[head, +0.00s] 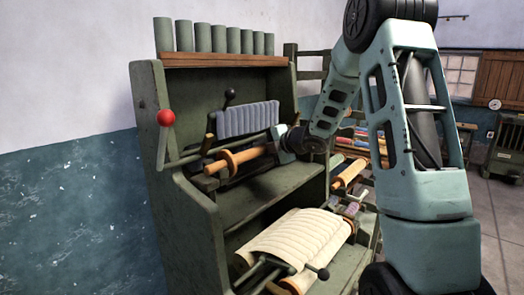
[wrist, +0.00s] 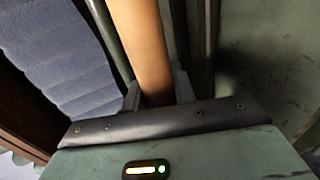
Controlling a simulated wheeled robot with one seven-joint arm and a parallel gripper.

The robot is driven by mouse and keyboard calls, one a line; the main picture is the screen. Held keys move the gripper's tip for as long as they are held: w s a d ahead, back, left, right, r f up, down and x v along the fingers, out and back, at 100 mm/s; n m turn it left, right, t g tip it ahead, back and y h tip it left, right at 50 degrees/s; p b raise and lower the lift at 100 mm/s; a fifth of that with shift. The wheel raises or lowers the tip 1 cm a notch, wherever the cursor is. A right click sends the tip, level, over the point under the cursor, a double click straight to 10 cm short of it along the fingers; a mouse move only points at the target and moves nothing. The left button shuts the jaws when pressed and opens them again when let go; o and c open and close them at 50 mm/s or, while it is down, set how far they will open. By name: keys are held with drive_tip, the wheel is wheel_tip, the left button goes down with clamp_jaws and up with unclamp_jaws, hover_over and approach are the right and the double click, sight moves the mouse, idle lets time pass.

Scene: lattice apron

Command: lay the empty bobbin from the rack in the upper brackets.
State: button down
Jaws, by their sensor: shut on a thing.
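The empty bobbin (head: 232,160) is a bare orange-brown wooden roller with a raised ring near its left end. It lies roughly level inside the upper bay of the green frame (head: 205,225). My gripper (head: 277,148) is shut on its right part. In the wrist view the bobbin's bare wood (wrist: 143,45) runs between the two grey fingertips. The bobbin is in front of and just below the blue-grey pleated cloth (head: 247,119). A dark arm with a black knob (head: 230,94) stands by that cloth. The bracket seats are mostly hidden, so I cannot tell whether the bobbin touches them.
A red-knobbed lever (head: 165,118) stands at the frame's left side. Several grey-green cylinders (head: 205,38) line the top shelf. Cream cloth (head: 293,236) covers a lower roller. Another wooden roller (head: 350,172) lies to the right, partly behind my arm.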

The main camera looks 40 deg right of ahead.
drive_tip(key=c, duration=1.1)
unclamp_jaws()
drive_tip(key=shift+o, duration=0.2)
drive_tip(key=b+v, duration=0.2)
drive_tip(key=v, duration=1.5)
drive_tip(key=shift+s, duration=0.25)
drive_tip(key=shift+d, duration=0.1)
drive_tip(key=w+a+f+m+g+h, duration=0.4)
drive_tip(key=a+f+m, duration=0.65)
drive_tip(key=m, duration=0.35)
drive_tip(key=s+a+f+m+g+y, duration=0.2)
drive_tip(key=s+a+f+m+g, duration=0.5)
drive_tip(key=s+a, duration=0.55)
drive_tip(key=s+a+n+g, duration=0.1)
drive_tip(key=s+a+n, duration=0.3)
drive_tip(key=a, duration=0.6)
drive_tip(key=s+a+n+g, duration=0.1)
drive_tip(key=s+a+n, duration=0.4)
drive_tip(key=s+a, duration=0.3)
drive_tip(key=shift+a+r+y, duration=0.4)
drive_tip(key=shift+a+r, duration=0.1)
drive_tip(key=shift+a, duration=0.45)
